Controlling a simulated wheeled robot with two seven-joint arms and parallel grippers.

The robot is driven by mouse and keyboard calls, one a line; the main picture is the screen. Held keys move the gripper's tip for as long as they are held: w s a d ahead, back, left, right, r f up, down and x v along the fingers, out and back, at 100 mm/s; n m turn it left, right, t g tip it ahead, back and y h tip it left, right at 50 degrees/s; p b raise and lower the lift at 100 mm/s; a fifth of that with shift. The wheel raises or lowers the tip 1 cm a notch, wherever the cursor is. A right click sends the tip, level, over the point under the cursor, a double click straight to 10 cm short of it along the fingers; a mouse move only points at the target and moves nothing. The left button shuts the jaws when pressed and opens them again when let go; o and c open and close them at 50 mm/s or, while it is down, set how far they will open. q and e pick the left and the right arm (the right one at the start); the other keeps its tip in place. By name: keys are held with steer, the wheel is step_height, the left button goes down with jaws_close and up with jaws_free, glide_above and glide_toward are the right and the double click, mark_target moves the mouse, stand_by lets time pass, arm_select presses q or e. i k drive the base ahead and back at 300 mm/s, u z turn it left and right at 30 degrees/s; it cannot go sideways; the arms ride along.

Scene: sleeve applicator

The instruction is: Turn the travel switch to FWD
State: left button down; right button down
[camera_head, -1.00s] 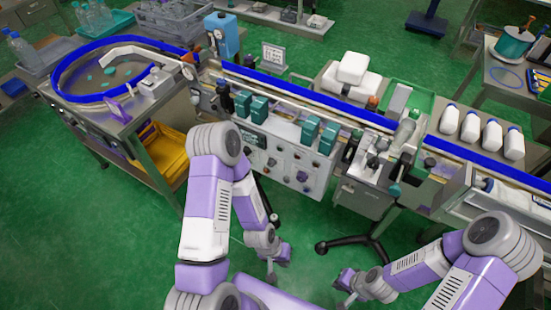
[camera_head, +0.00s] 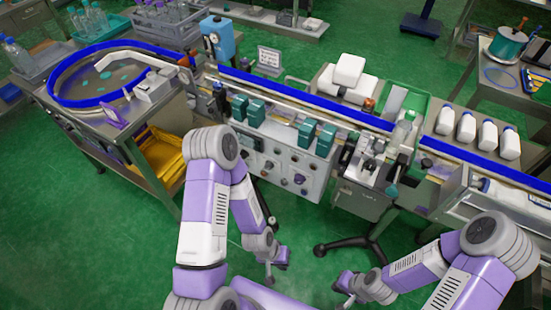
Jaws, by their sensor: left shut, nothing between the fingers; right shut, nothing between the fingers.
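The control panel (camera_head: 268,150) is the pale front face of the conveyor machine, in the middle of the head view. It carries several small knobs and buttons, among them a dark round knob (camera_head: 299,179). Labels are too small to read, so I cannot tell which one is the travel switch or where it points. My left gripper (camera_head: 270,279) is shut and empty, low in front of the panel and apart from it. My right gripper (camera_head: 341,286) is shut and empty, low to the right, also apart from the machine.
Above the panel are teal blocks (camera_head: 247,110) and a blue-edged conveyor (camera_head: 300,98). A round blue-rimmed table (camera_head: 72,101) stands left, with a yellow bin (camera_head: 163,155) below. A black caster foot (camera_head: 319,250) lies on the green floor between my grippers.

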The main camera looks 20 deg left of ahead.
mark_target(269, 165)
steer(key=k, duration=1.15)
steer(key=u, duration=1.05)
steer(key=i, duration=0.95)
steer(key=u, duration=0.4)
